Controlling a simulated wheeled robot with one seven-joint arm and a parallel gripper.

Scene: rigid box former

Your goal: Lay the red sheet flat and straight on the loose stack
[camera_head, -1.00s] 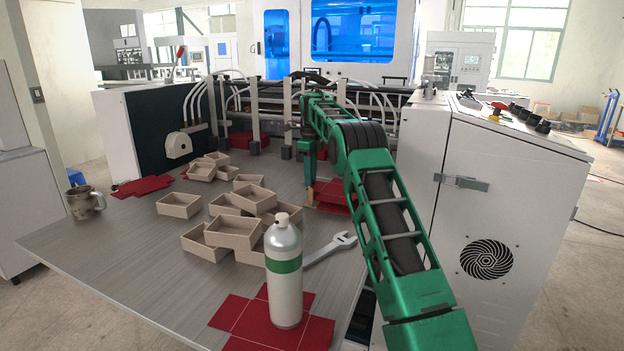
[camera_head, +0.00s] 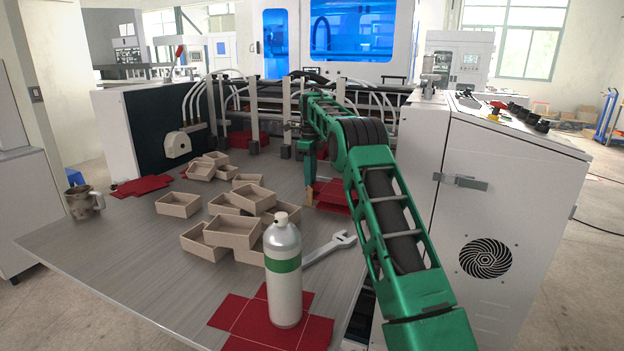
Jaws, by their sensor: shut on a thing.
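My gripper (camera_head: 309,197) points down at the left edge of some red sheets (camera_head: 338,197) beside the machine, partly hidden behind my arm. It is shut on what looks like the edge of a red sheet there; the fingertips are small and I cannot tell how many sheets they hold. Another loose, uneven pile of red sheets (camera_head: 142,186) lies at the back left of the table. A red cross-shaped sheet (camera_head: 240,318) lies flat at the front, under a bottle. I cannot tell which pile is the loose stack.
A silver bottle with a green band (camera_head: 284,285) stands on the front red sheet. A wrench (camera_head: 330,250) lies behind it. Several open tan boxes (camera_head: 233,231) fill the middle of the table (camera_head: 130,265). A mug (camera_head: 80,203) stands at left. A white cabinet (camera_head: 520,190) borders the right.

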